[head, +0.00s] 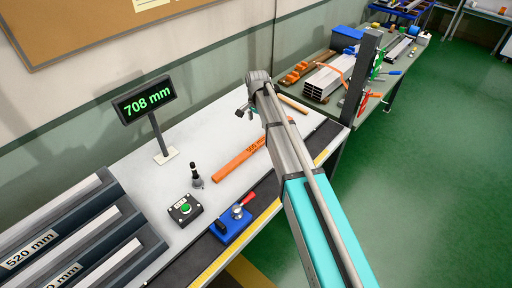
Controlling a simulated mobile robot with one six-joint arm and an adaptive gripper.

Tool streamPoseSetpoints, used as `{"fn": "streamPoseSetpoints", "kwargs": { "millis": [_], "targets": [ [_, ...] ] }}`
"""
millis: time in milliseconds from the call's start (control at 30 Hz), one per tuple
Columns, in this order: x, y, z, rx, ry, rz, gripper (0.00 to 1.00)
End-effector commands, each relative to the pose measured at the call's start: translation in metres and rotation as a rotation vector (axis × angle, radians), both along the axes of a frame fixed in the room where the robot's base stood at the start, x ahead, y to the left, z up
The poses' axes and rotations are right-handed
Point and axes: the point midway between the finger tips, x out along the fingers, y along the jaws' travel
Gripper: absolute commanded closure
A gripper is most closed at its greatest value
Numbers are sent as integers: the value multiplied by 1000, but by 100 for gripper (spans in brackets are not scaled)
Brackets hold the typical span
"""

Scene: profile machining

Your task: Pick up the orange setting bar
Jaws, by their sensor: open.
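The orange setting bar (240,166) lies flat on the light grey bench top (188,158), to the left of my arm in the head view. Dark lettering shows near its right end, which runs up against my arm in the picture. My gripper (241,112) is beyond the bar, toward the wall, and looks raised above the bench. Its fingers point left and are small in the picture. It is open and I see nothing between the fingers. My arm hides part of the bench behind it.
A display reading 708 mm (144,100) stands on a post at the back. A black knob-topped tool (195,177), a green-button box (185,209) and a blue clamp fixture (231,222) stand near the bar. Labelled racks (70,232) fill the left. A dark upright post (359,80) stands right.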

Motion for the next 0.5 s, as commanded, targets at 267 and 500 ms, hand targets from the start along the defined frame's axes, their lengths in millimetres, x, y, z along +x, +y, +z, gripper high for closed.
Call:
{"fn": "streamPoseSetpoints", "kwargs": {
  "millis": [267,500],
  "targets": [
    [0,1,-23,0,0,1,17],
    [0,1,-41,0,0,2,17]
  ]
}}
